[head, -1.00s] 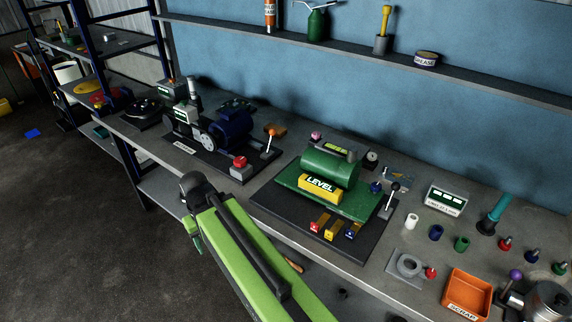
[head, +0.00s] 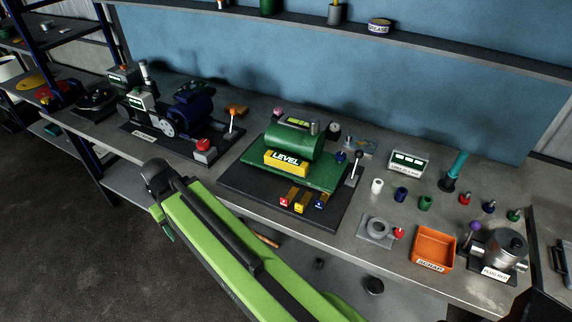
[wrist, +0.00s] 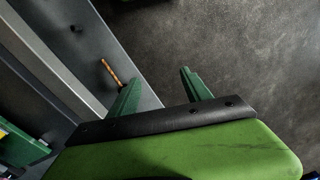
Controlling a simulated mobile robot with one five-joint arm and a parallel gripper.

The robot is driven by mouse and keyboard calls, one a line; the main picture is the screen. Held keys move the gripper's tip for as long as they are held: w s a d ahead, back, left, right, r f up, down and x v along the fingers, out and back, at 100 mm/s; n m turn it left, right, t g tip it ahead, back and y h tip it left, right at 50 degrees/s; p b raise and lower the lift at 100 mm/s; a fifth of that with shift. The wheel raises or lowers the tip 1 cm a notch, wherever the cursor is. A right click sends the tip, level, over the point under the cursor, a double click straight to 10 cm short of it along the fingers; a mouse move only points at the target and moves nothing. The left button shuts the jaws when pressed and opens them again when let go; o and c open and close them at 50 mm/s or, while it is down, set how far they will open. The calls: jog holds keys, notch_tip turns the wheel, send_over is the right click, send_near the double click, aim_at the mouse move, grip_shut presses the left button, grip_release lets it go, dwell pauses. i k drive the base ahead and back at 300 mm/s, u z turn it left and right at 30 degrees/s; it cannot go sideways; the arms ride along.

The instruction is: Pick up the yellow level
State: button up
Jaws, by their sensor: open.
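I cannot make out the fingers clearly there.
A blue motor machine (head: 196,112) stands left on the bench. Levers, colored pegs, an orange scrap bin (head: 433,248) and a metal pot (head: 505,250) stand right. A wall shelf (head: 330,27) runs above. A brown-handled tool (wrist: 110,72) lies below. Dark floor is clear at left.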

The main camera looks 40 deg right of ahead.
aim_at(294, 166)
jog(key=u, duration=0.05)
jog(key=k, duration=0.65)
jog(key=u, duration=0.5)
jog(key=i, duration=1.95)
jog(key=z, duration=0.15)
